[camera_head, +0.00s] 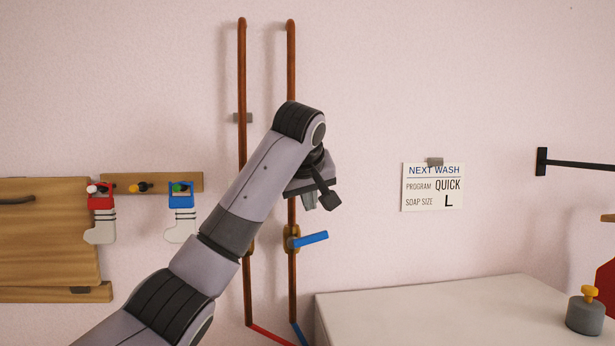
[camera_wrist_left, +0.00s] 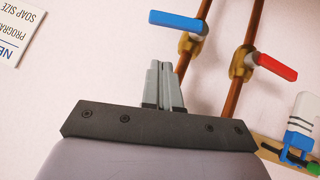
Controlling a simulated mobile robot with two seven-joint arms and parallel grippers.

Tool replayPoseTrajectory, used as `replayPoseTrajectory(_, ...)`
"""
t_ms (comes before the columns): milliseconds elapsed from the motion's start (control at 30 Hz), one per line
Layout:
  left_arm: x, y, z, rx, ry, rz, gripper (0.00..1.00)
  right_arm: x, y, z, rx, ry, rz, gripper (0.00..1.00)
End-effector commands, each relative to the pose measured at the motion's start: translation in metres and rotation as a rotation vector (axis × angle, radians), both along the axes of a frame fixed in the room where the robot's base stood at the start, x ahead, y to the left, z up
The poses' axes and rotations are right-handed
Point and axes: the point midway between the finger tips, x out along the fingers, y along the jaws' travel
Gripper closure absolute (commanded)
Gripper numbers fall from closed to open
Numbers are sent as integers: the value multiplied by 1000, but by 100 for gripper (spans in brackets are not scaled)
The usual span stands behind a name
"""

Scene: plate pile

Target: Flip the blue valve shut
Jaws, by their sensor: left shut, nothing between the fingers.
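The blue valve handle (camera_head: 311,239) sticks out to the right from a brass body (camera_head: 291,237) on the right copper pipe. It lies across the pipe, its free end tilted slightly up. The blue handle also shows in the left wrist view (camera_wrist_left: 177,22), beyond the fingertips. My left gripper (camera_head: 309,202) is just above the valve in the head view. Its fingers (camera_wrist_left: 161,68) are shut together and empty, with a visible gap to the handle. The red valve handle (camera_wrist_left: 276,67) is on the neighbouring pipe; my arm hides it in the head view. My right gripper is not in view.
The left copper pipe (camera_head: 242,70) runs close beside the right one. Socks hang from a wooden peg rail (camera_head: 120,180) at left. A white countertop (camera_head: 430,300) lies below right, with a grey weight (camera_head: 585,315). A sign (camera_head: 433,187) hangs on the wall.

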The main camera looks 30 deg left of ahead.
Motion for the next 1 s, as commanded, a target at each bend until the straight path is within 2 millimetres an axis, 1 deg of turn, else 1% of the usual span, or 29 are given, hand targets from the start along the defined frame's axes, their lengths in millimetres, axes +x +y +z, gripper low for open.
replayPoseTrajectory(33,7,4,-6,0,5,2,100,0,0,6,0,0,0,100)
replayPoseTrajectory(100,15,6,-16,1,3,-1,100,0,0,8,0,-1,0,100)
replayPoseTrajectory(233,16,1,-36,1,2,-3,100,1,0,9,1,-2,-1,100)
replayPoseTrajectory(400,19,-2,-49,1,-1,-1,100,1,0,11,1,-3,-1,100)
replayPoseTrajectory(833,19,-3,-51,-1,-1,-1,100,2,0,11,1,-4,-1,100)
replayPoseTrajectory(1000,29,-3,-51,-6,-3,0,100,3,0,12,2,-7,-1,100)
